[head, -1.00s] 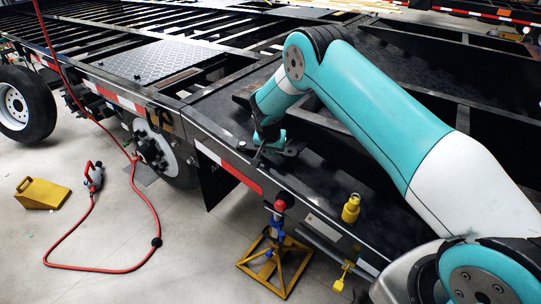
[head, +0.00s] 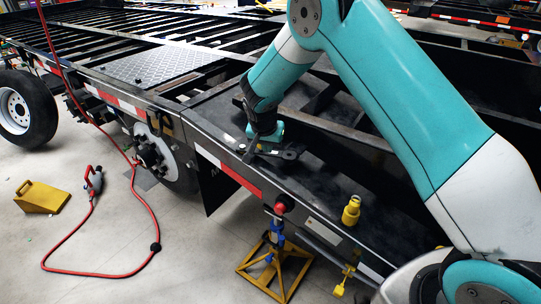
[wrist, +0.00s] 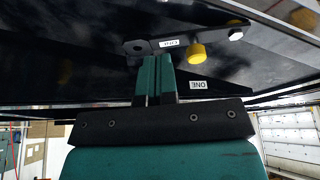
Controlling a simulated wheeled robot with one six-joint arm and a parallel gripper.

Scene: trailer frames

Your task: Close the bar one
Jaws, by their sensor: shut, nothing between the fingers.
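My gripper (head: 250,154) is low over the near edge of the black trailer deck, beside a dark flat piece with a rounded end (head: 290,153). In the wrist view my gripper's teal fingers (wrist: 155,75) are together and hold nothing. Just beyond the fingertips is a dark flat bar (wrist: 151,46) with a round end and a small white label I cannot read surely. A white label reading ONE (wrist: 198,85) appears upside down to the right of the fingers. I cannot tell which bar it names, or whether the fingers touch the bar.
A yellow fitting (head: 351,210) stands on the deck. A yellow jack stand (head: 273,268), a red hose (head: 150,205) and a yellow chock (head: 42,197) are on the floor.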

